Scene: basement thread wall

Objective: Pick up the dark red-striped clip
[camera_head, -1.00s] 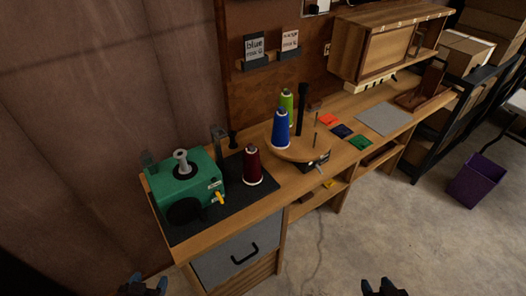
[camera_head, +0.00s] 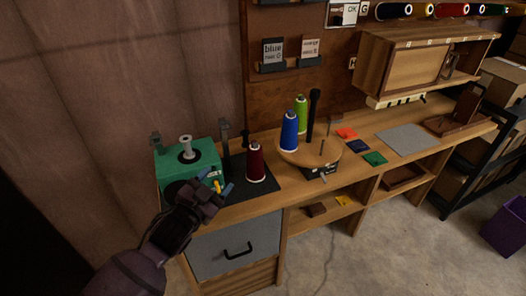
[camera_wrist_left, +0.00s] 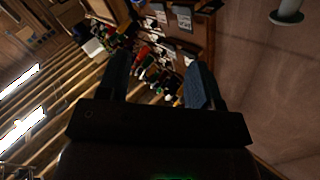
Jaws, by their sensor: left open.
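I cannot make out a dark red-striped clip in either view. My left gripper (camera_head: 217,182) is in front of the green machine (camera_head: 176,172) at the left of the bench, close to the yellow piece (camera_head: 217,186) on its front. It is open, and its blue-grey fingers also show in the left wrist view (camera_wrist_left: 157,78) with nothing between them. The gripper hides part of the machine's front. My right gripper is out of view.
A dark red spool (camera_head: 255,163) stands on the black mat. A blue spool (camera_head: 289,132) and a green spool (camera_head: 301,114) stand on a round wooden platform (camera_head: 325,156). Orange, navy and green patches and a grey sheet (camera_head: 403,139) lie further right. A grey drawer (camera_head: 222,250) is below.

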